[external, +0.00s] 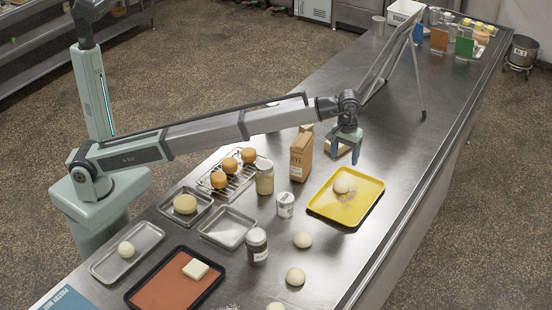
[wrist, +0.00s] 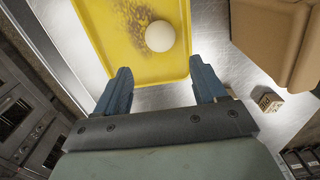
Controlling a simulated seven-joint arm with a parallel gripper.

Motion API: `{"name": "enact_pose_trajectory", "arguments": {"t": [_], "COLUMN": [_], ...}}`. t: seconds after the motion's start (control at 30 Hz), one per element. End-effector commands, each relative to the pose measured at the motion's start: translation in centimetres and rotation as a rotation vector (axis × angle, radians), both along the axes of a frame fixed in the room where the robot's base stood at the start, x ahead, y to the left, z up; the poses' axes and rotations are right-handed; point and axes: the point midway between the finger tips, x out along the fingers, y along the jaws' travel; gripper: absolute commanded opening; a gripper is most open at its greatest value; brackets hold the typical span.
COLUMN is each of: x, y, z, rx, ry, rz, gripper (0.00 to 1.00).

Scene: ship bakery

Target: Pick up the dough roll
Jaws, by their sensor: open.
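A round pale dough roll (external: 341,186) sits on a yellow tray (external: 371,203) with a brownish dusty smear beside it. In the wrist view the dough roll (wrist: 160,36) lies on the tray (wrist: 110,30) beyond my fingertips. My gripper (external: 345,152) is above the counter near the tray's far edge, apart from the roll. In the wrist view my gripper (wrist: 161,68) has its blue fingers spread wide with nothing between them. Similar pale rounds lie on the bare counter, one (external: 303,240) and another (external: 296,277).
A rye carton (external: 301,158) stands left of my gripper; a jar (external: 265,178), a white tub (external: 285,205) and a dark-lidded jar (external: 257,245) stand nearby. A small wooden block (wrist: 268,101) shows in the wrist view. The counter right of the yellow tray is clear.

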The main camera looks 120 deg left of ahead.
Motion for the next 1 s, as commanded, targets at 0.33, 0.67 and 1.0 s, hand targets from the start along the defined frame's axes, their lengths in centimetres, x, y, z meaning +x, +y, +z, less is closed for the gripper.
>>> {"name": "enact_pose_trajectory", "arguments": {"t": [0.33,0.67,1.0], "x": [0.0,0.1,4.8], "y": [0.0,-0.2,-11.3], "z": [0.0,0.0,0.7], "rx": [0.000,0.000,0.004], "ry": [0.000,0.000,-0.008], "rz": [0.000,-0.002,-0.133], "gripper": [0.82,0.90,0.90]}}
